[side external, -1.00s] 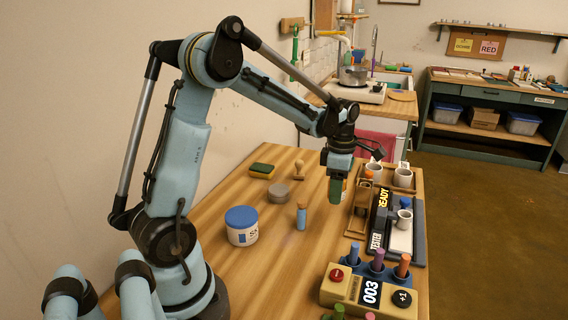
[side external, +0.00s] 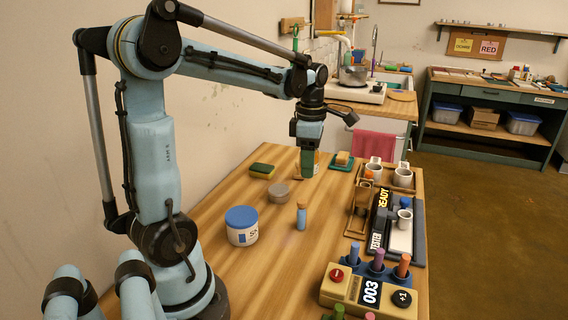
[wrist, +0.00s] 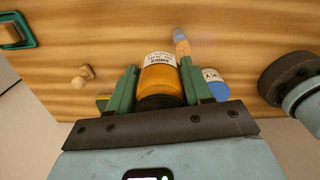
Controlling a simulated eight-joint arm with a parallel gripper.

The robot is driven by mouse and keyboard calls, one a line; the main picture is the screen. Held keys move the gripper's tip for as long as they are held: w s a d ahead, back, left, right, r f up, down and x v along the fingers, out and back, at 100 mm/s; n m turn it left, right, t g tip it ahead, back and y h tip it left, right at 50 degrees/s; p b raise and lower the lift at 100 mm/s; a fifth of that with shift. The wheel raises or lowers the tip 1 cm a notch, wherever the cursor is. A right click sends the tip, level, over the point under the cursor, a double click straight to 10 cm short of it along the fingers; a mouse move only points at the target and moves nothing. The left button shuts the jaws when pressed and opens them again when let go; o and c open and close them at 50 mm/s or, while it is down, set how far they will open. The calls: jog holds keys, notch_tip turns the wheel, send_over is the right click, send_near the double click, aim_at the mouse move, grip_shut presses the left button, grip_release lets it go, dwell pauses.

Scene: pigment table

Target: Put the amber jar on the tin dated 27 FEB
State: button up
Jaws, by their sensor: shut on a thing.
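My gripper (side external: 308,172) is above the table's far part in the side view. In the wrist view its green fingers (wrist: 158,82) are shut on the amber jar (wrist: 158,78), with a white label reading AMBER and a dark end towards me. In the side view the jar is mostly hidden behind a finger. A low round grey tin (side external: 278,191) stands on the table to the left of and nearer than my gripper. No date can be read on it, and 27 FEB is not legible anywhere.
A blue-lidded jar (side external: 241,226) and a corked blue vial (side external: 301,216) stand nearer. A sponge (side external: 262,170) lies at the left edge, a soap dish (side external: 342,161) at the back. Cups, a tester tray (side external: 400,238) and a counter box (side external: 370,290) line the right side.

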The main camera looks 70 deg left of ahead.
send_over(280, 189)
notch_tip(280, 189, down, 7)
jog(key=shift+a+r, duration=0.1)
jog(key=shift+f, duration=2)
jog(key=shift+f, duration=0.1)
jog(key=o, duration=1.2)
